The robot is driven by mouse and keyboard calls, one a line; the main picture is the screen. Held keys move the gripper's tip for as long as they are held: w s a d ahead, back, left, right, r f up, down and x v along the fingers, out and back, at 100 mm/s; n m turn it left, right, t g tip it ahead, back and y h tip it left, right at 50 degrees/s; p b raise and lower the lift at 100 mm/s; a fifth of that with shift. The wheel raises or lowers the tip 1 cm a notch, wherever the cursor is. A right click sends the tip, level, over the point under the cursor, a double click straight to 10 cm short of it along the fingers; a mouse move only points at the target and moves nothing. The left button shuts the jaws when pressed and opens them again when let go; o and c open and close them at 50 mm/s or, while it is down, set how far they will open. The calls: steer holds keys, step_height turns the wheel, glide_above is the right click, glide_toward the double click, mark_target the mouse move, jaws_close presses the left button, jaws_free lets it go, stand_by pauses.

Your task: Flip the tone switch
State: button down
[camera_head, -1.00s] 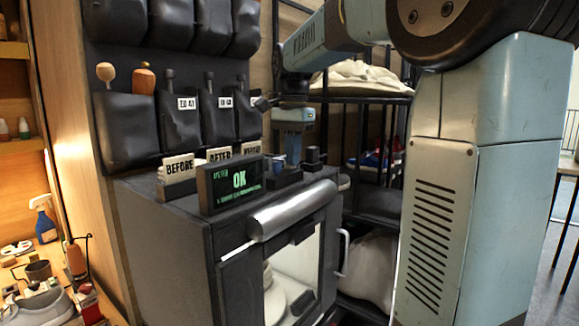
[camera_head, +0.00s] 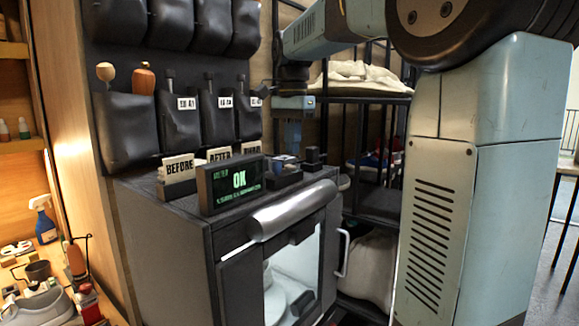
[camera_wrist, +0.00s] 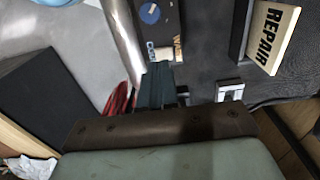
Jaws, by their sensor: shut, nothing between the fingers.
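The tone switch's small dark box (camera_head: 285,177) stands on top of the grey cabinet, right of the OK display. In the wrist view its dark panel (camera_wrist: 166,22) carries a blue round mark and labels that seem to read COOL (camera_wrist: 151,52) and WARM (camera_wrist: 178,47). My gripper (camera_head: 291,147) points down above or behind the box in the head view. In the wrist view my gripper (camera_wrist: 158,68) is shut and empty, its tips close to the labels. The tips cover part of the panel there, and the switch lever's position cannot be told. I cannot tell whether they touch.
The lit OK display (camera_head: 235,183) and cards marked BEFORE (camera_head: 179,172) and AFTER stand on the cabinet (camera_head: 150,225). A REPAIR card (camera_wrist: 272,35) is at the upper right of the wrist view. A silver rounded bar (camera_head: 292,210) runs along the cabinet's front edge.

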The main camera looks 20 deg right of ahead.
mark_target(292, 166)
steer(key=shift+r, duration=1.95)
steer(key=s+f+n+t, duration=0.5)
steer(key=s+f+n, duration=0.6)
steer(key=s+f, duration=0.7)
steer(key=s, duration=0.4)
steer(key=shift+s+a+f+t, duration=0.15)
steer(key=shift+s+a+t, duration=0.05)
steer(key=shift+a+t, duration=0.1)
